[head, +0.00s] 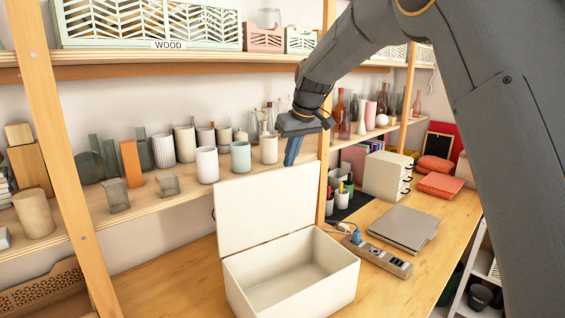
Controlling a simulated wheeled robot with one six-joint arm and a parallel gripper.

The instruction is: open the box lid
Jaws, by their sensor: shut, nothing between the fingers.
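A white box (292,292) stands on the wooden table in the lower middle of the head view. Its lid (266,208) is raised to about upright at the back edge, and the inside of the box shows empty. My gripper (291,160) is just above and behind the lid's top edge, with its fingers pointing down. The fingers are shut with nothing held. I cannot tell whether the fingertips touch the lid.
A power strip (377,257) and a grey laptop (403,228) lie right of the box. White drawers (387,175) and pen cups (342,197) stand behind them. A wooden shelf (150,197) with vases and cups runs behind the lid, and a wooden post (60,150) stands left.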

